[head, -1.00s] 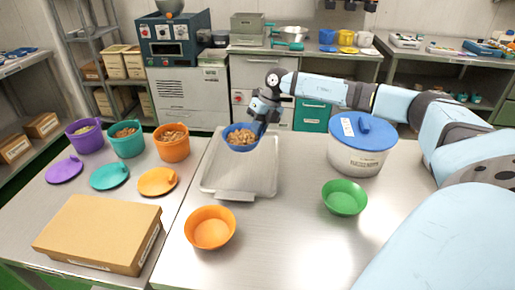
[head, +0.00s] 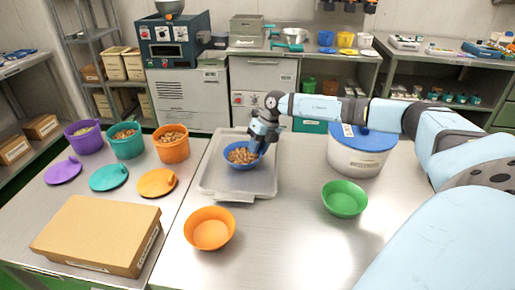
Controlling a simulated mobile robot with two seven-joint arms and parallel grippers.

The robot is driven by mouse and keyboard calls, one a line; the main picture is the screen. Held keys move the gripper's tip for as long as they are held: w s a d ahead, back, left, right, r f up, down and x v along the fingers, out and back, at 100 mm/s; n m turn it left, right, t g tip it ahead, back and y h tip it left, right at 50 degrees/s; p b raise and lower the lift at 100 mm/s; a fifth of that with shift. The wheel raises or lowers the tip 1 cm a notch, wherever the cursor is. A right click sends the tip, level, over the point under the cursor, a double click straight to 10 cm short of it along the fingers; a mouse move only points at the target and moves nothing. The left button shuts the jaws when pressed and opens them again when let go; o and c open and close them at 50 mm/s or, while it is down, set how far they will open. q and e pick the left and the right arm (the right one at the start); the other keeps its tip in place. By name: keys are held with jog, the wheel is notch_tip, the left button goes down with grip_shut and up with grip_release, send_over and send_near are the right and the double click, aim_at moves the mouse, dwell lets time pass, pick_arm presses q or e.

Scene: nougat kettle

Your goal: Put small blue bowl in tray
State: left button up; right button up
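The small blue bowl (head: 243,158), filled with brown nuts, is at the middle of the grey tray (head: 209,184) in the head view. It looks low over the tray floor; I cannot tell whether it touches. My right gripper (head: 259,147) is at the bowl's right rim and appears shut on it. Its fingertips are partly hidden by the bowl. My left gripper is not in view.
An orange bowl (head: 210,229) and a green bowl (head: 344,199) stand on the table. A white tub with a blue lid (head: 361,139) stands right of the tray. A cardboard box (head: 98,234) and several coloured containers with lids are at the left.

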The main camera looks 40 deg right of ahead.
jog(key=v, duration=1.2)
jog(key=shift+r, duration=0.1)
dwell(0.4)
